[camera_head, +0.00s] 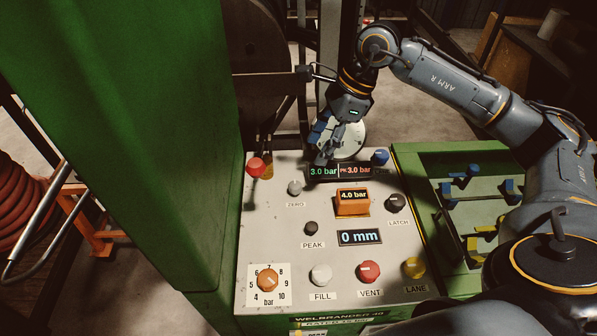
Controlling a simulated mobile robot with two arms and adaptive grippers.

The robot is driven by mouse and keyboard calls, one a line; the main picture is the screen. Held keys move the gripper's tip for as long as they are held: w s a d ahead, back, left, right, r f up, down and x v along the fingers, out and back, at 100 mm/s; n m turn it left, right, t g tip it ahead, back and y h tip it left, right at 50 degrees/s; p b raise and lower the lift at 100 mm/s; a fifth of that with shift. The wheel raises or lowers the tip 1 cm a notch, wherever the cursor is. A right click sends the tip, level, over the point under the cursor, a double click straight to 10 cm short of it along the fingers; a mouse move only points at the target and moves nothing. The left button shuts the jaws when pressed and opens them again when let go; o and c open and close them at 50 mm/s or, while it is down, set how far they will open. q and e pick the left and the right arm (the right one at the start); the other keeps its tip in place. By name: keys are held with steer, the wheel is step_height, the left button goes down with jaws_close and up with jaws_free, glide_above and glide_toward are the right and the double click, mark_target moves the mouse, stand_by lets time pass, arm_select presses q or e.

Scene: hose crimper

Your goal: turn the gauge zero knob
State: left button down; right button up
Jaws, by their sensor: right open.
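The zero knob (294,188) is a small grey-white knob on the pale control panel (262,222), above the printed label ZERO. My right gripper (322,155) is open and points down at the panel's back edge, by the display (340,171) reading 3.0 bar and PK 3.0 bar. It is up and to the right of the zero knob, apart from it. The gripper partly covers a round white gauge (350,143) behind it. My left gripper is not in view.
A red knob (256,167) and a blue knob (380,157) stand near the panel's back corners. An orange 4.0 bar block (352,204), the peak knob (311,228) and the latch knob (395,203) are close by. A green machine body (120,120) rises at left.

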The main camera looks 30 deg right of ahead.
steer(key=p, duration=0.1)
glide_toward(296, 184)
steer(key=x, duration=0.3)
steer(key=p+x, duration=0.1)
steer(key=x, duration=0.4)
steer(key=shift+a+f+p, duration=0.1)
steer(key=shift+f+p, duration=0.1)
steer(key=shift+p, duration=0.1)
steer(key=shift+f, duration=0.15)
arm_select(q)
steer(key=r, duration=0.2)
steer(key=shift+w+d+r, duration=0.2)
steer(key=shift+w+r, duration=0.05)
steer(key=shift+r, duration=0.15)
arm_select(e)
jaws_close()
